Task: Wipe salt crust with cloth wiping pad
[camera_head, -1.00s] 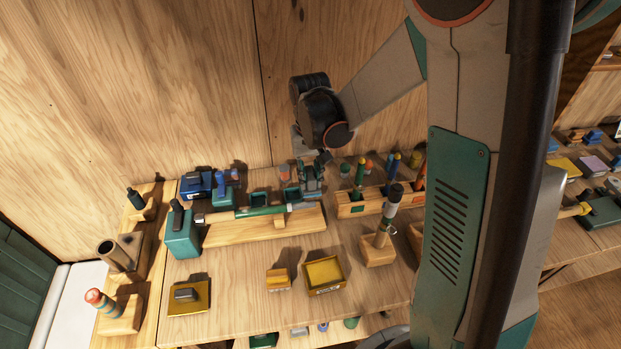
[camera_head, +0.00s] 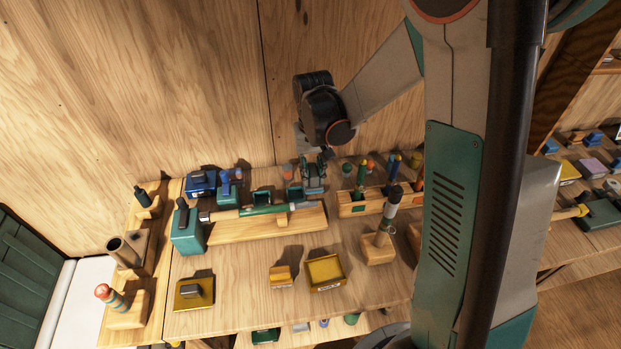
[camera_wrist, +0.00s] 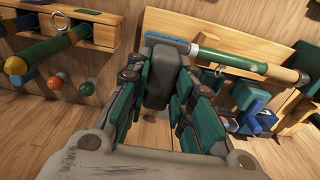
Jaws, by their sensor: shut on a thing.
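My gripper (camera_wrist: 157,95) is shut on a dark grey, block-like grip (camera_wrist: 157,78) between its green-padded fingers, apparently the handle of the wiping pad. A blue flat edge (camera_wrist: 178,48) shows beyond it, close to the end of a green rod; I cannot tell whether they touch. The green rod (camera_wrist: 230,62) lies along a wooden stand (camera_wrist: 215,25). I cannot make out a salt crust; the gripper hides part of the rod's end.
A teal box (camera_head: 187,232) stands left of the stand. A yellow tray (camera_head: 325,270), a yellow block (camera_head: 282,275) and a yellow plate with a grey block (camera_head: 194,293) lie in front. A wooden rack (camera_head: 355,205) of coloured handles is at right. The wall is close behind.

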